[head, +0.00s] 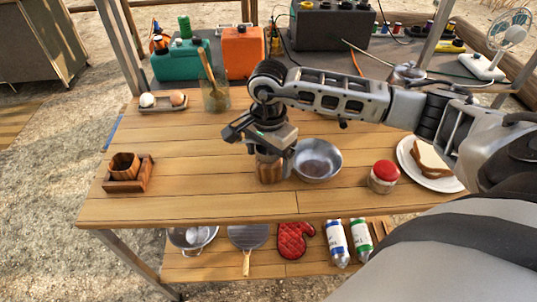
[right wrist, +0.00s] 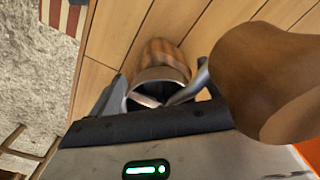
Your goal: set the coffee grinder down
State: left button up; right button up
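The coffee grinder (head: 269,171), a brown wooden body with a metal rim, is upright at the middle of the wooden table, left of a metal bowl. My right gripper (head: 268,150) is above it, pointing down, with its fingers closed around the upper part. In the right wrist view the grinder (right wrist: 162,62) sits between the two fingers (right wrist: 155,92), and a large brown knob (right wrist: 270,80) is close to the camera. I cannot tell whether its base touches the table. My left gripper is not in view.
The metal bowl (head: 317,159) is close on the right, then a red-lidded jar (head: 383,176) and a plate of bread (head: 407,154). A wooden cup in a wooden holder (head: 124,166) stands at left. A glass with utensils (head: 216,98) is behind. The table's left middle is clear.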

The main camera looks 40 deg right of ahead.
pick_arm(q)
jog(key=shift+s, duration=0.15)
pick_arm(e)
jog(key=shift+r, duration=0.2)
notch_tip(320, 180, up, 11)
jog(key=shift+r, duration=0.15)
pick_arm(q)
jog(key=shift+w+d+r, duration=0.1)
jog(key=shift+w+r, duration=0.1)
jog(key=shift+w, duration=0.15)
pick_arm(e)
jog(key=shift+r, duration=0.35)
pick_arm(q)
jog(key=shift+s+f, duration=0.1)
